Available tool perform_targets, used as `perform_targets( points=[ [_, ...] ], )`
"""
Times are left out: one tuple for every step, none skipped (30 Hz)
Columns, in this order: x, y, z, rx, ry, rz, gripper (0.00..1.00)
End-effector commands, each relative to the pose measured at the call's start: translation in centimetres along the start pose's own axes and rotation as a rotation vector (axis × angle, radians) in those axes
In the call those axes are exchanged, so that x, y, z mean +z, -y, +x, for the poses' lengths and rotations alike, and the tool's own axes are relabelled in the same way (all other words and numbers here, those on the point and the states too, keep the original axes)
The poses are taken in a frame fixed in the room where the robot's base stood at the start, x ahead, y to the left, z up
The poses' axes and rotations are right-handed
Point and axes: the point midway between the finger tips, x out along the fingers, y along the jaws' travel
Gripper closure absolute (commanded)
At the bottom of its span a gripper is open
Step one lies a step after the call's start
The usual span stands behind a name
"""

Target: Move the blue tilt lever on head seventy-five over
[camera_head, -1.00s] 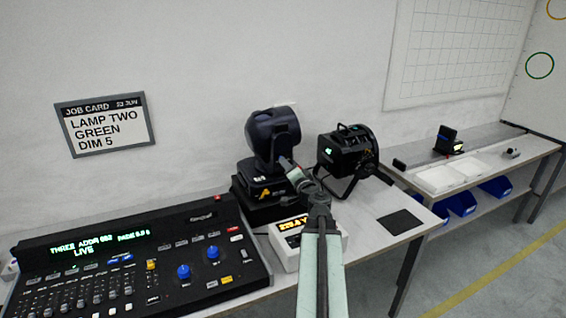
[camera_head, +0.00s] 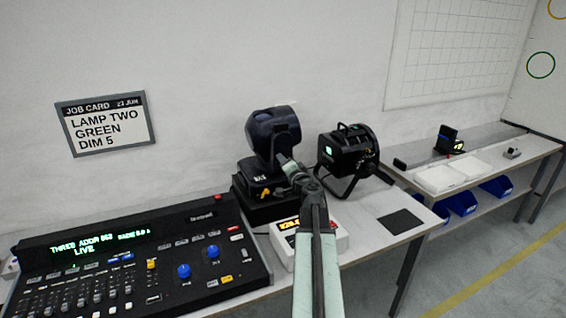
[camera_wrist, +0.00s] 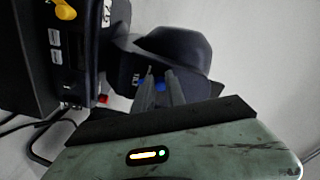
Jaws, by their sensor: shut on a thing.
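The dark moving head lamp (camera_head: 270,132) stands on its black base on the table, left of the middle in the head view. Its dark housing (camera_wrist: 185,48) fills the upper middle of the wrist view. The blue tilt lever (camera_wrist: 160,87) shows as a small blue patch at my fingertips. My gripper (camera_wrist: 158,76) is shut on it, and the fingers hide most of it. In the head view my gripper (camera_head: 284,160) reaches the lower right of the lamp housing, and the lever cannot be made out there.
A lighting console (camera_head: 130,262) is at the left. A white box with an amber display (camera_head: 335,236) lies under my arm, partly hidden. A black par can (camera_head: 347,150) stands close right of the lamp. A dark mat (camera_head: 400,222) lies on the table, with bare tabletop around it.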

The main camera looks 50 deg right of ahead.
Motion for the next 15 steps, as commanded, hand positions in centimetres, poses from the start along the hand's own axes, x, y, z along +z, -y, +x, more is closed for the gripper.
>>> perform_targets(
  points=[
    [-0.1, 0.1, 0.0, -0.001, -0.002, 0.012, 1.0],
    [-0.2, 0.1, 0.0, -0.001, -0.002, 0.021, 1.0],
    [-0.2, 0.1, 0.0, -0.001, -0.002, 0.034, 1.0],
    [-0.3, 0.1, 0.0, -0.001, -0.002, 0.046, 1.0],
    [-0.3, 0.1, 0.0, -0.001, -0.002, 0.061, 1.0],
    [-0.4, 0.1, 0.0, -0.001, -0.003, 0.082, 1.0],
    [-0.5, 0.1, 0.0, -0.001, -0.003, 0.1, 1.0],
    [-0.6, 0.1, 0.0, -0.001, -0.003, 0.121, 1.0],
    [-0.7, 0.1, 0.0, -0.001, -0.003, 0.15, 1.0],
    [-0.7, 0.0, 0.0, -0.001, -0.003, 0.173, 1.0],
    [-0.8, 0.0, 0.0, -0.001, -0.003, 0.198, 1.0],
    [-0.9, 0.0, 0.0, -0.001, -0.003, 0.233, 1.0],
    [-1.0, 0.0, 0.0, -0.001, -0.003, 0.26, 1.0],
    [-1.1, -0.1, 0.0, -0.001, -0.003, 0.288, 1.0],
    [-1.2, -0.1, 0.0, -0.001, -0.003, 0.326, 1.0]
  ],
)
